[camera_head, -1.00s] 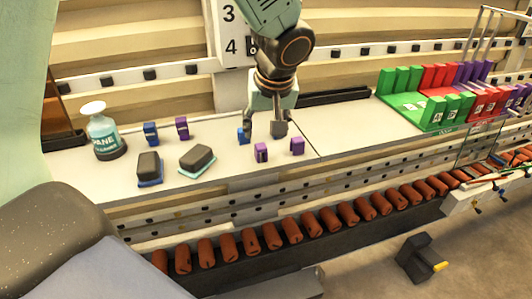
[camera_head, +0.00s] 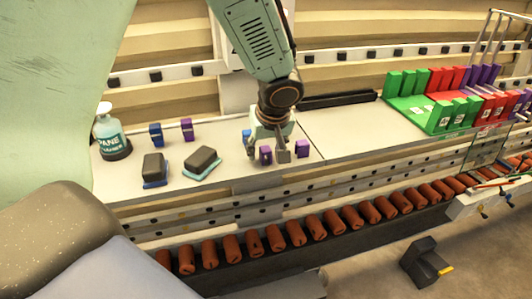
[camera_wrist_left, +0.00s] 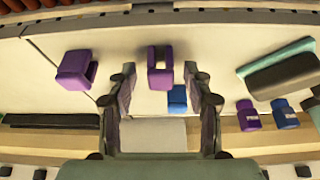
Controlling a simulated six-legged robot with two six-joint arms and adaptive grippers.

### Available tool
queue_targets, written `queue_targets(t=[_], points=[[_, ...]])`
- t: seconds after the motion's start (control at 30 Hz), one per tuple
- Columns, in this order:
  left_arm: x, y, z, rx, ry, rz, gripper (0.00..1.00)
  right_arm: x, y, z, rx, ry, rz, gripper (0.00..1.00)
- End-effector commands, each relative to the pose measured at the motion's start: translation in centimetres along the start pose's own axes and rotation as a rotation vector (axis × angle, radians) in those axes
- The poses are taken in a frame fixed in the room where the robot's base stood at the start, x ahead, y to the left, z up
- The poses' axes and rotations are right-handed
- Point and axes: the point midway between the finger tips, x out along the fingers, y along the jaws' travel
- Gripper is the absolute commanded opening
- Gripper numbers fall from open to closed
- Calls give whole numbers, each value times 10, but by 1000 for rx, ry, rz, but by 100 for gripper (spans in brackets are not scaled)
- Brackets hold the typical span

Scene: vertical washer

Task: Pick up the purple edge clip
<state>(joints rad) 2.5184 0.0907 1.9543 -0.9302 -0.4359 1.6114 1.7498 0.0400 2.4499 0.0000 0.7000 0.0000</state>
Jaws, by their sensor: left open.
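My left gripper (camera_head: 270,152) is open and low over the white ledge, fingers pointing down. One purple edge clip (camera_head: 265,155) stands at its fingers; in the left wrist view this purple clip (camera_wrist_left: 160,72) lies between the two fingertips (camera_wrist_left: 159,78), with a gap on each side. A blue clip (camera_wrist_left: 177,98) sits close behind the first one, partly hidden by the gripper in the head view. My right gripper is not in view.
A green rack (camera_head: 430,105) with coloured blocks is at the right. The ledge (camera_head: 350,135) between is clear.

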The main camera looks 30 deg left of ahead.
Motion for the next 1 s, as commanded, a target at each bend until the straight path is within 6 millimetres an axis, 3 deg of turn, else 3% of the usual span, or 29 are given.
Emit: queue_targets(t=[0.17, 0.63, 1.0], points=[[0, 0, 0, 0, 0, 0, 51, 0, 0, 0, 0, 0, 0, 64], [0, 0, 0, 1, 0, 0, 12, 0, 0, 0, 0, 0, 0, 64], [-4, 0, -2, 1, 0, -1, 11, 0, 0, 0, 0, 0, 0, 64]])
